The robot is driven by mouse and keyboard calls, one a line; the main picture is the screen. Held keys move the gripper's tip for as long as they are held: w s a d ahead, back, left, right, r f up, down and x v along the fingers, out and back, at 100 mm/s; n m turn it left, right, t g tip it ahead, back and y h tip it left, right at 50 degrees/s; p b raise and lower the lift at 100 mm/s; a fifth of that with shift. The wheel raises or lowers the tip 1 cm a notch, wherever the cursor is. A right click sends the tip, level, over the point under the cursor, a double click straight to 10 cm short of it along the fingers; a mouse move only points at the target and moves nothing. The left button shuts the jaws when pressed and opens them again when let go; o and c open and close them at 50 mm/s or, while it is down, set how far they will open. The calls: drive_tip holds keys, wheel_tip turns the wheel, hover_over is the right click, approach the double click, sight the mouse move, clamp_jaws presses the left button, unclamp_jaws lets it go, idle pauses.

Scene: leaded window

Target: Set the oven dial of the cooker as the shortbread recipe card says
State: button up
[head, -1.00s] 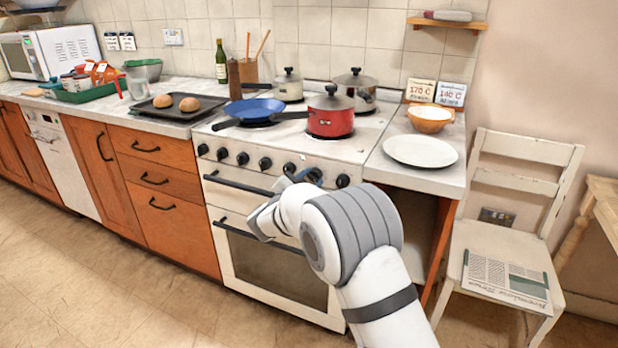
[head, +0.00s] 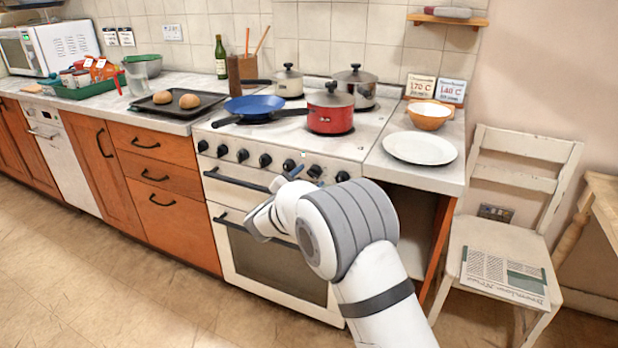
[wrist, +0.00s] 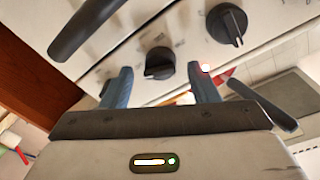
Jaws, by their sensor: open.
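The white cooker (head: 215,185) has a row of black dials along its front panel. My gripper (head: 300,182) is in front of the right part of that row, partly hidden by my arm. In the wrist view my gripper (wrist: 161,88) is open, with a black dial (wrist: 160,63) showing between its blue fingers; contact cannot be told. Another dial (wrist: 228,24) lies beyond the right finger. Two recipe cards stand at the back right: the left card (head: 419,87) seems to read 170 °C, the right card (head: 451,90) 140 °C. Their headings are too small to read surely.
A blue frying pan (head: 256,107) and a red pot (head: 330,118) stand on the hob. The dark oven handle (head: 236,181) runs below the dials. A white plate (head: 419,148) and a bowl (head: 430,115) stand right of the hob. A chair (head: 500,235) stands at right; floor at left is clear.

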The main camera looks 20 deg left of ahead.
drive_tip(key=s+a, duration=0.1)
drive_tip(key=s, duration=0.5)
drive_tip(key=shift+s, duration=0.3)
